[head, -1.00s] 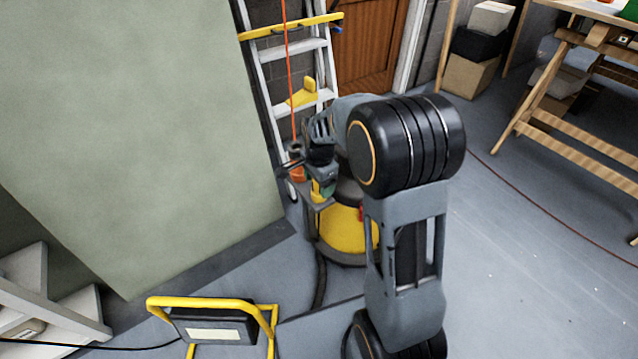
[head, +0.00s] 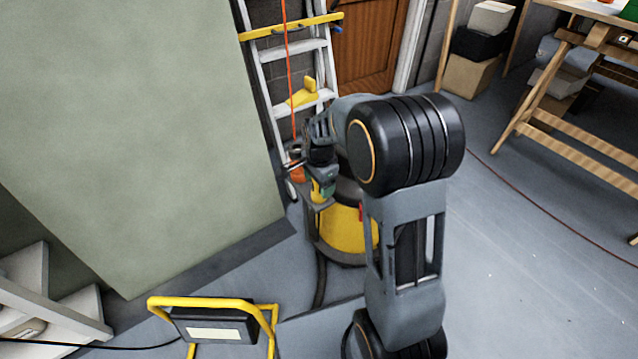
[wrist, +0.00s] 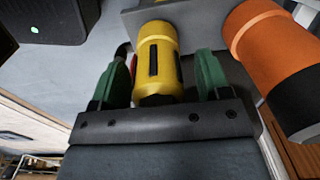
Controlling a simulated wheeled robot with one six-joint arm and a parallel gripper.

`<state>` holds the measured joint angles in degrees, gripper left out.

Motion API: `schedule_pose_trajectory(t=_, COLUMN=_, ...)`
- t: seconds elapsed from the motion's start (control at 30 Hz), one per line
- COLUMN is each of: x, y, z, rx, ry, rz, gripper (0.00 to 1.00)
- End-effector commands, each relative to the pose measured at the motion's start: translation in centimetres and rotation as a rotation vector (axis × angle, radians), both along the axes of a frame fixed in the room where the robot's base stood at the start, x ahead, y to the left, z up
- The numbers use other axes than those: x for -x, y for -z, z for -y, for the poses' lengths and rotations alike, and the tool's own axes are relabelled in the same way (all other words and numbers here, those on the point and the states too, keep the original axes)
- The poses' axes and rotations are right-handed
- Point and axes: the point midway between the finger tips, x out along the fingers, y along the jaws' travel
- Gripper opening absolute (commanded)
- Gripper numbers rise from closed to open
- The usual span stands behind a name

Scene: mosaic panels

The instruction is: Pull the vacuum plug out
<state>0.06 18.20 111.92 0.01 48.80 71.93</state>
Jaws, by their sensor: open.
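A yellow plug (wrist: 157,62) stands between the two green fingers of my gripper (wrist: 160,75) in the wrist view. The fingers are open, one on each side, with a visible gap to the plug. The plug's far end meets a grey surface (wrist: 195,18). In the head view my gripper (head: 322,180) points down beside the yellow plug (head: 316,193), partly hiding it. The vacuum (head: 342,228) has a yellow drum and dark top, and stands behind my arm, which hides its right part.
An orange and black plug (wrist: 262,45) sits close to the right finger. An orange cord (head: 288,75) hangs before the ladder (head: 300,45). A large green-grey board (head: 130,130) leans at left. A yellow-framed work lamp (head: 212,308) stands in front. Floor at right is mostly clear.

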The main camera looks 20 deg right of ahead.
Motion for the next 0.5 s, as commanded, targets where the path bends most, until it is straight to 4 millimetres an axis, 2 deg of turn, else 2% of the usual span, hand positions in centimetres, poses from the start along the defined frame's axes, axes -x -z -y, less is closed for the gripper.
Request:
schedule_pose_trajectory(t=0.03, x=0.75, y=1.19, z=0.04, rx=0.000, ry=0.000, rz=-0.030, gripper=0.70)
schedule_pose_trajectory(t=0.37, x=0.85, y=1.26, z=0.09, rx=0.001, ry=0.000, rz=-0.031, gripper=0.70)
schedule_pose_trajectory(t=0.5, x=0.86, y=1.26, z=0.09, rx=0.001, ry=0.000, rz=-0.032, gripper=0.59)
